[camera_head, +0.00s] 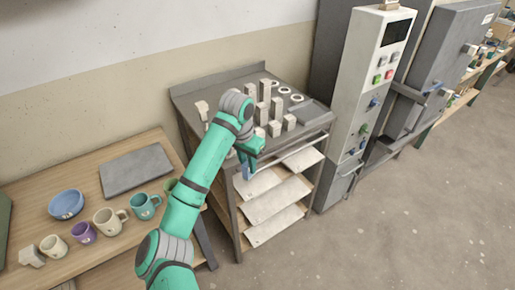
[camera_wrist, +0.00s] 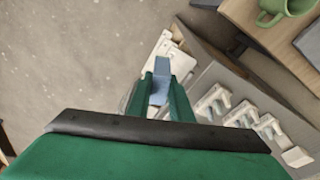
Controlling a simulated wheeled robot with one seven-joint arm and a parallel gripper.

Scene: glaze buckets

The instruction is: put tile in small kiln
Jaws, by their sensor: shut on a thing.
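My gripper (camera_head: 249,158) is over the front edge of the kiln-furniture cart in the head view. It is shut on a small blue-grey tile (camera_head: 247,173), which points downward from the jaws. In the wrist view the tile (camera_wrist: 161,70) stands between the two green fingers of my gripper (camera_wrist: 160,92). A grey kiln-like cabinet (camera_head: 452,42) stands at the right of the head view, beside a white control column (camera_head: 371,72). I cannot tell whether this is the small kiln, and its inside is hidden.
The metal cart (camera_head: 184,98) carries several pale posts and rings on top and white shelves (camera_head: 272,203) below. A wooden table (camera_head: 88,254) at left holds several mugs, a blue bowl (camera_head: 66,204) and a grey slab (camera_head: 136,170). The floor (camera_head: 420,215) at right is clear.

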